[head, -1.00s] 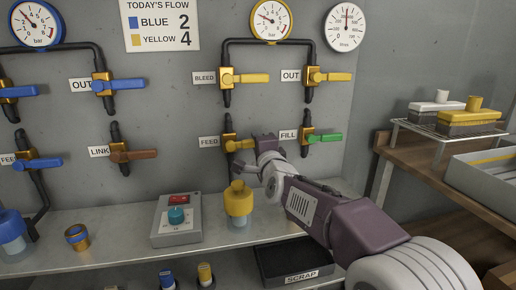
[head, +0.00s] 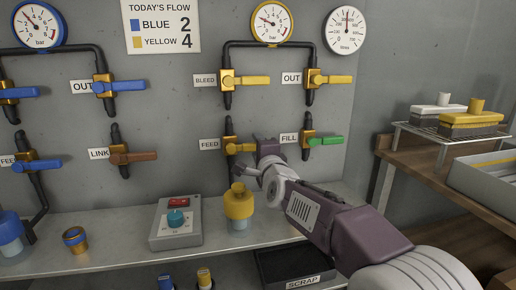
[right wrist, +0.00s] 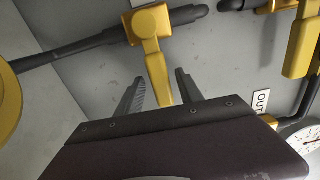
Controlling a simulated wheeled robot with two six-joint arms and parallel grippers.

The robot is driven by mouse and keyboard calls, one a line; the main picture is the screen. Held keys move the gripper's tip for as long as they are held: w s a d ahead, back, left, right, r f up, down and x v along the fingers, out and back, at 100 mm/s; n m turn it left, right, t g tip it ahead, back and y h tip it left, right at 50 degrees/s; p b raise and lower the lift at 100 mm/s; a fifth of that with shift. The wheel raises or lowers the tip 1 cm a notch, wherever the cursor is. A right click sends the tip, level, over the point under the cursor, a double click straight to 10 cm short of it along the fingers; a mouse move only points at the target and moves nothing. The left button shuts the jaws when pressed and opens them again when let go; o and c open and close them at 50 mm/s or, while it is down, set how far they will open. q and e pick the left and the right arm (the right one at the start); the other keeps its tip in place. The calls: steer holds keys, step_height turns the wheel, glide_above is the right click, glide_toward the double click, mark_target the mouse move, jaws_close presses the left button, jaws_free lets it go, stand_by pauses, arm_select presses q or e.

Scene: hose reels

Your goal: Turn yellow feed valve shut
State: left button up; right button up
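The yellow feed valve (head: 230,146) is on the wall beside its FEED label, below the bleed valve. Its yellow handle points right in the head view, its end partly hidden by my right gripper. In the right wrist view the handle (right wrist: 157,74) reaches between the two fingers of my right gripper (right wrist: 159,85). The fingers are apart, one on each side of the handle, with visible gaps. In the head view my right gripper (head: 246,158) is at the handle's right end. My left gripper is not in view.
The fill valve (head: 308,142) with a green handle is just right of my gripper. The yellow bleed valve (head: 228,80) is above. A yellow-capped bottle (head: 239,202) and a control box (head: 176,222) stand on the shelf below.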

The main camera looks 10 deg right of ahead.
steer(key=s+p, duration=0.1)
steer(key=s, duration=0.8)
steer(key=shift+d, duration=0.15)
